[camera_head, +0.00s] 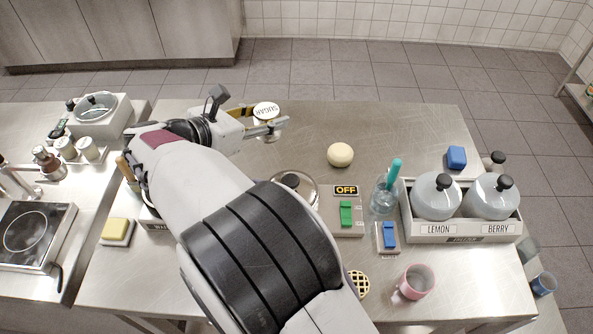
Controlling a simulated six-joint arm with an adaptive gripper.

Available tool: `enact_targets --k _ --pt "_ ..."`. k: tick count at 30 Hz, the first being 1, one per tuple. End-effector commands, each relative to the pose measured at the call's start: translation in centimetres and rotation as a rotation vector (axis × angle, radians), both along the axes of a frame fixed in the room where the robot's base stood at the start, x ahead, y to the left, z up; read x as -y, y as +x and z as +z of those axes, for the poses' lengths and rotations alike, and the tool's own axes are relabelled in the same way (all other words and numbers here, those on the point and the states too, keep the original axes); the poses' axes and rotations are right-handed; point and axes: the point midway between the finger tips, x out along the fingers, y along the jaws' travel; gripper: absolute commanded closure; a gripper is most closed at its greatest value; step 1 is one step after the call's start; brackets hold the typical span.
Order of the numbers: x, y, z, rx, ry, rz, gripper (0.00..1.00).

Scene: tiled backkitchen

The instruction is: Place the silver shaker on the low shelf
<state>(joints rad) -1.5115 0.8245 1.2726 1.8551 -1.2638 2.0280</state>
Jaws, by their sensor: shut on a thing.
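My gripper (266,121) is over the back part of the steel table, at the end of my outstretched arm. It is shut on a silver shaker (266,110) whose pale round top reads SUGAR. The fingers lie on either side of the shaker, just under its top. I cannot tell whether its base touches the table. A shelf unit (573,93) is cut off at the right edge of the view; I cannot tell whether it is the low shelf.
A pale ball (340,154), an OFF switch box (346,212), a glass (383,196) and a dispenser tray (462,239) stand right of my arm. A pink mug (414,282) is in front. Several jars (88,149) stand left. The table's back middle is clear.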

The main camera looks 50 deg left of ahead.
Motion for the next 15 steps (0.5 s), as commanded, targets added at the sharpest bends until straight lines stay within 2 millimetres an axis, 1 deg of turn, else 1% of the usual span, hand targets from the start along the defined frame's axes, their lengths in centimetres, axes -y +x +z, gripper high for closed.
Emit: enact_targets --k 5,12,15 --pt "0.0 0.0 -1.7 0.0 -0.003 0.0 0.87" --pt "0.0 0.0 -4.9 0.0 -0.003 0.0 0.87" --pt "0.0 0.0 -5.7 0.001 -0.001 0.0 0.87"
